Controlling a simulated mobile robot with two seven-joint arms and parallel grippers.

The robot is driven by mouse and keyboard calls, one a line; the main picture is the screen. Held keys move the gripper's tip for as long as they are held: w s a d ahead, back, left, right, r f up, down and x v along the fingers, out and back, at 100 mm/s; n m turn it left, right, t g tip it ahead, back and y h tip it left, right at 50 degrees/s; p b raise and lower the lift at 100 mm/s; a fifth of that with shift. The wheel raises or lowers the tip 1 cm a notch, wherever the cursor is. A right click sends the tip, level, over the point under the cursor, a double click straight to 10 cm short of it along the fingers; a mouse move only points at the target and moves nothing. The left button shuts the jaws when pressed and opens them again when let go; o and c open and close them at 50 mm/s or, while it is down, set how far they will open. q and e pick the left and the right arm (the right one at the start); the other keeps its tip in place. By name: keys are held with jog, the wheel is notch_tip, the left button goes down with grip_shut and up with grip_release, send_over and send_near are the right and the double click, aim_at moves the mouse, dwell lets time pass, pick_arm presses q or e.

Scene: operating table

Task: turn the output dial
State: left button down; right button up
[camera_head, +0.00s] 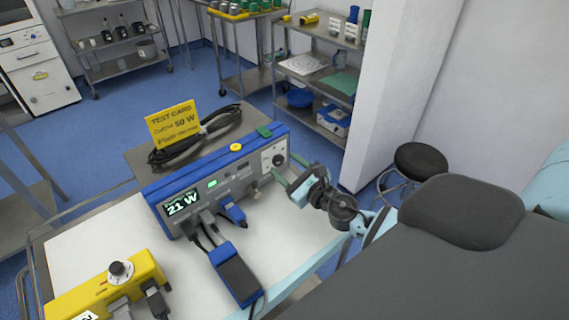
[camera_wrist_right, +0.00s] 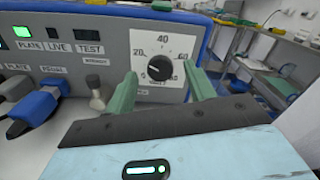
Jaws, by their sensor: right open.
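The output dial is a black knob on a white scale plate at the right end of the unit's front panel; it shows in the right wrist view (camera_wrist_right: 160,67) and the head view (camera_head: 278,160). The scale reads 20, 40 and 60. The blue and grey unit (camera_head: 215,172) has a lit display (camera_head: 181,203) reading 21 W. My right gripper (camera_head: 290,170) is open in front of the dial. In the right wrist view its green fingers (camera_wrist_right: 161,80) stand either side of the knob, apart from it. My left gripper is out of view.
Plugs (camera_head: 233,214) and a blue pedal-like block (camera_head: 235,275) sit in front. A yellow box (camera_head: 108,290) is at front left. A padded table fills the right.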

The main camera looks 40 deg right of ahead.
jog(key=shift+w, duration=0.65)
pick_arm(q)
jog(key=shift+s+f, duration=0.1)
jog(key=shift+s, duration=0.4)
pick_arm(e)
jog(key=shift+w+a, duration=0.1)
jog(key=shift+w, duration=0.05)
jog(key=c, duration=1)
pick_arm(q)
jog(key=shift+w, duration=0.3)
